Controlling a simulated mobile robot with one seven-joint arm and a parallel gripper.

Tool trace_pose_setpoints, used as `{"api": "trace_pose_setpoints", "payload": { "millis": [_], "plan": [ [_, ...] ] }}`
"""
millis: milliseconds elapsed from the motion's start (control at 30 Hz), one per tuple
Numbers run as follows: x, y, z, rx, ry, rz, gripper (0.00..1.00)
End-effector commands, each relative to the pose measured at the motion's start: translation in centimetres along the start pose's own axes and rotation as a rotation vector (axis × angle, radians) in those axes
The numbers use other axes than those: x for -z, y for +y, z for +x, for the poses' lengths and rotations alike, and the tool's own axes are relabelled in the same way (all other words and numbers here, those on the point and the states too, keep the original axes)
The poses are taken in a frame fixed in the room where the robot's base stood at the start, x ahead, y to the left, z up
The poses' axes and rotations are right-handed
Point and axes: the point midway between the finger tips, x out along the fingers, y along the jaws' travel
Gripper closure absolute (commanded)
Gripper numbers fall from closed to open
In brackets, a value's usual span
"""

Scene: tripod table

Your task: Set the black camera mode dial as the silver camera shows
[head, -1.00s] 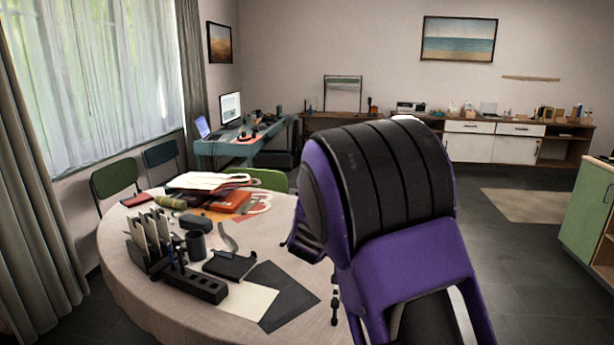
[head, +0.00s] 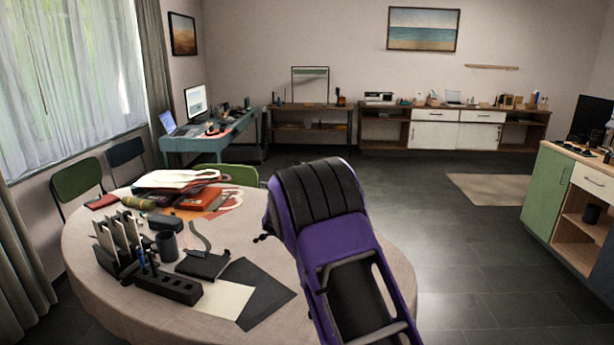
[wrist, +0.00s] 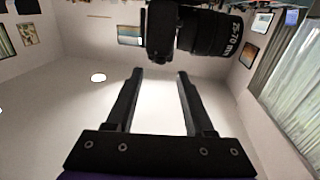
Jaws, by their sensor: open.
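A black camera (wrist: 161,26) with a black lens (wrist: 212,32) marked in white is at the top of the wrist view, upside down in the picture, its lens pointing right. My gripper (wrist: 160,74) is open and empty. Its fingertips point toward the black camera, and I cannot tell whether they touch it. The mode dial cannot be made out. In the head view my purple and black arm hides the gripper's jaws and the black camera. I cannot make out a silver camera in either view.
A round cloth-covered table (head: 95,240) stands at left with a black organizer (head: 168,287), a dark mug (head: 167,246), dark and cream sheets and a pile of bags and folders. A green cabinet (head: 549,195) stands at right. Floor between is clear.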

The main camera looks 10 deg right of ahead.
Motion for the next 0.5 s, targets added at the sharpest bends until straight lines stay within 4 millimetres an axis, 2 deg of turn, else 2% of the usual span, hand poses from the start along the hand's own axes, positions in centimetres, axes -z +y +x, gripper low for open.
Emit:
{"api": "trace_pose_setpoints", "payload": {
  "millis": [100, 200, 500],
  "plan": [
    [0.0, 0.1, 2.0, -0.002, 0.001, 0.001, 0.47],
    [0.0, 0.0, 3.2, 0.0, 0.001, 0.0, 0.47],
    [0.0, 0.0, 4.9, 0.0, 0.0, 0.0, 0.47]
  ]
}}
